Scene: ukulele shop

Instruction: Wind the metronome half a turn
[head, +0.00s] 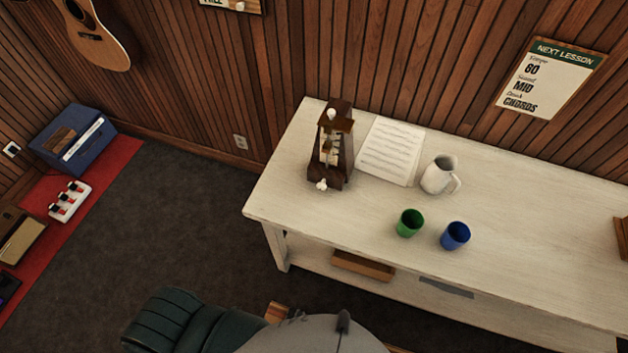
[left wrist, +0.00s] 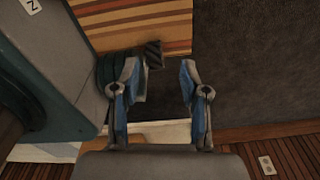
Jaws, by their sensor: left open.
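The metronome (head: 329,152) is a dark wooden tapered case standing upright near the left end of the white table (head: 540,250). A small white key-like knob (head: 322,184) shows low on its near side, and a white piece is at its top. How the knob is turned is too small to tell. My left gripper (left wrist: 160,70) shows in the left wrist view, open and empty, with its fingers above the dark floor and well apart from the metronome. Neither gripper shows in the head view, and my right gripper is out of sight.
Sheet music (head: 390,151) lies right of the metronome, then a white jug (head: 439,176). A green cup (head: 410,223) and a blue cup (head: 455,236) stand nearer the front edge. The tabletop just left of the metronome is clear. A wood-panelled wall (head: 450,60) rises behind.

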